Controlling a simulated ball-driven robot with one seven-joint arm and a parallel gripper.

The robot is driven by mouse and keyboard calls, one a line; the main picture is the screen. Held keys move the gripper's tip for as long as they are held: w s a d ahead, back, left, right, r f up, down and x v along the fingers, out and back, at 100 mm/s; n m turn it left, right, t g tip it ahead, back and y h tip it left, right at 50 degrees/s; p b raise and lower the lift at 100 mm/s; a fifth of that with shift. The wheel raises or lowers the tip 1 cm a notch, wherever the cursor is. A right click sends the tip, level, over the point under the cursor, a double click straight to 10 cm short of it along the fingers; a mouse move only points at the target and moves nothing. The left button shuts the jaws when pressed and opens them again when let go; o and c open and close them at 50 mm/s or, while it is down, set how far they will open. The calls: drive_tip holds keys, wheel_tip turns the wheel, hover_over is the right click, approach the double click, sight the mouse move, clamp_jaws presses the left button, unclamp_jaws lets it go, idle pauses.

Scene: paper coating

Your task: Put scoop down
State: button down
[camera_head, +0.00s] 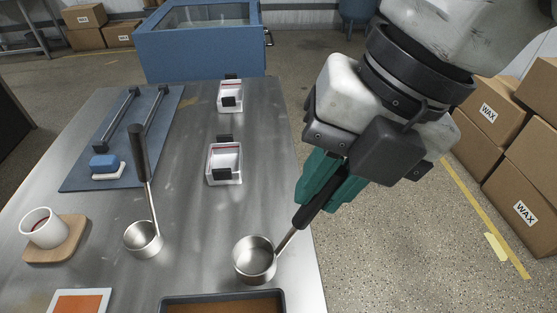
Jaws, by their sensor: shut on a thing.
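My gripper (325,185) has green fingers and is shut on the black handle of a scoop (256,262). The handle slants down to the left, to a round steel cup at the table's right edge. The cup looks empty inside. From this view I cannot tell whether the cup touches the table (200,210) or hangs just above it. A second scoop (143,238) with a dark handle stands on the table to the left, its handle pointing up and away. The parts of the held handle between my fingers are hidden.
A dark tray (222,297) with brown content lies at the front. White bins (224,176) stand behind. A white cup (41,228) sits on a wooden board at left. A blue mat (85,183) holds rails and a blue block. Wax boxes (500,145) are stacked on the floor at right.

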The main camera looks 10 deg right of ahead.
drive_tip(key=p, duration=0.3)
drive_tip(key=w+p, duration=0.1)
drive_tip(key=p, duration=0.3)
drive_tip(key=shift+w+a+r, duration=0.2)
drive_tip(key=shift+w+a, duration=0.05)
drive_tip(key=shift+p, duration=0.65)
drive_tip(key=w+a+f+b, duration=0.1)
drive_tip(key=w+f, duration=0.3)
drive_tip(key=f, duration=0.6)
drive_tip(key=shift+w+a, duration=0.4)
drive_tip(key=shift+a, duration=0.05)
drive_tip(key=c, duration=1.1)
unclamp_jaws()
drive_tip(key=shift+o, duration=0.2)
